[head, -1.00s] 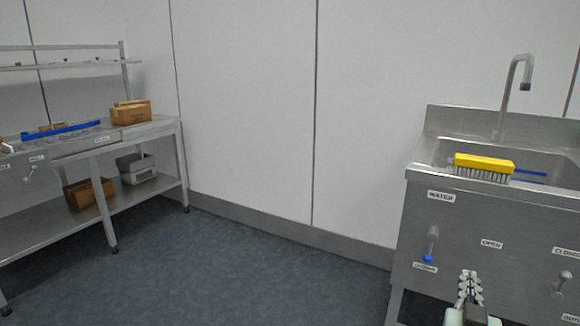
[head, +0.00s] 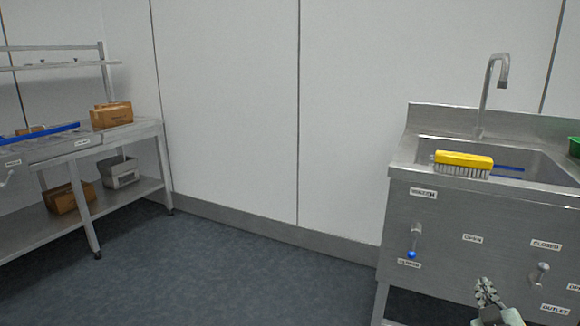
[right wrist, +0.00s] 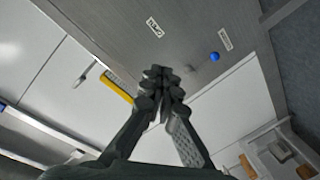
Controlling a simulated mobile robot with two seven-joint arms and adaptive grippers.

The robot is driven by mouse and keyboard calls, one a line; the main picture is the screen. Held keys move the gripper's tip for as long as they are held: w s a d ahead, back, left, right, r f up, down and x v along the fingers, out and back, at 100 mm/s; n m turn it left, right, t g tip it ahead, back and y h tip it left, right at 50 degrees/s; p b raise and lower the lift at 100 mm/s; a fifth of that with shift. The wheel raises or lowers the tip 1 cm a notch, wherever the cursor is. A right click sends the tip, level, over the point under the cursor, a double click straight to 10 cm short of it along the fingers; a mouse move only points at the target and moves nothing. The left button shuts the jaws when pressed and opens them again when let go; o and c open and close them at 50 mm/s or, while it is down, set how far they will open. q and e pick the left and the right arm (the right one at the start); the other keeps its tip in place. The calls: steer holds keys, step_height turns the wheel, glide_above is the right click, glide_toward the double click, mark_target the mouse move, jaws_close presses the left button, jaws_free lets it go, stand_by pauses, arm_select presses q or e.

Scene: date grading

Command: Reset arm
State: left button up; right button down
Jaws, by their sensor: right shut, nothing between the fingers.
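My right gripper (head: 487,290) is low at the right of the head view, in front of the steel sink's front panel. In the right wrist view the right gripper (right wrist: 162,85) has its fingers together with nothing between them. The sink (head: 400,230) stands at the right, with a lever with a blue tip (head: 412,253) on its front. The blue tip also shows in the right wrist view (right wrist: 214,57). My left gripper is not in view.
A yellow brush (head: 463,160) lies at the sink's front rim, below the tap (head: 489,85). A steel table (head: 140,131) at the left carries a cardboard box (head: 111,115); a grey bin (head: 122,175) is on its lower shelf. The floor (head: 220,270) between is clear.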

steer(key=s+d+f+g, duration=0.25)
steer(key=s+f, duration=0.25)
steer(key=f, duration=0.5)
steer(key=s+d+f+g, duration=0.2)
steer(key=s+f+g, duration=0.2)
steer(key=f, duration=0.7)
steer(key=s+d+f+n+g+y, duration=0.2)
steer(key=s+f+g, duration=0.4)
steer(key=s+f, duration=1)
steer(key=s+a+f+m+y, duration=0.1)
steer(key=a+f+y, duration=0.1)
steer(key=a, duration=0.9)
steer(key=s+a+f+m+y, duration=0.1)
steer(key=s+a+f+y, duration=0.1)
steer(key=a, duration=1)
steer(key=shift+s+f+m+g, duration=0.15)
steer(key=shift+f+m+g, duration=0.2)
steer(key=shift+f, duration=0.3)
